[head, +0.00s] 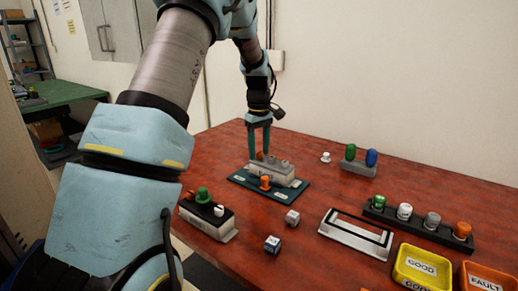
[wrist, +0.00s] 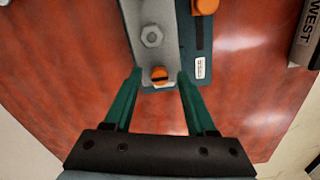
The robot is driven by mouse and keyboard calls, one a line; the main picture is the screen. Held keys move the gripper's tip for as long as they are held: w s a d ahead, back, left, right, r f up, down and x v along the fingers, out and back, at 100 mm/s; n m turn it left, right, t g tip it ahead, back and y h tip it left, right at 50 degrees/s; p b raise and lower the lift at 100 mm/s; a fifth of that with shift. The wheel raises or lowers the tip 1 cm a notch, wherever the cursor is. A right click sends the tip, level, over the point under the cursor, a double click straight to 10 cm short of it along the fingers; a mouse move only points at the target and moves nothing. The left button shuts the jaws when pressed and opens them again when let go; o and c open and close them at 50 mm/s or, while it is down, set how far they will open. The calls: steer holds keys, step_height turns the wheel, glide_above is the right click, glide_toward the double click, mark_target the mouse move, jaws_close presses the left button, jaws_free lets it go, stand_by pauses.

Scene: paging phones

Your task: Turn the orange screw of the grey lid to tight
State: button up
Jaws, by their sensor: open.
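The grey lid (head: 284,176) sits on a dark teal base plate (head: 240,182) on the table. It also shows at the top of the wrist view (wrist: 138,14), with a grey hex bolt (wrist: 151,36) on it. The orange screw (wrist: 160,72) is at the lid's end nearest my gripper in the wrist view, with a dark slot across its head. In the head view the screw (head: 260,155) is small and partly hidden by a finger. My gripper (head: 260,148) points down, open, its teal fingers (wrist: 160,76) on either side of the screw; contact is unclear.
An orange knob (head: 265,182) stands on the plate beside the lid. Around it are a box with a green knob (head: 203,194), two cubes (head: 292,217), a white frame (head: 355,235), a rack of caps (head: 433,222), and yellow (head: 415,265) and orange bins (head: 485,277).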

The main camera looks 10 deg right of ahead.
steer(key=shift+c, duration=0.3)
jaws_close()
stand_by(0.3)
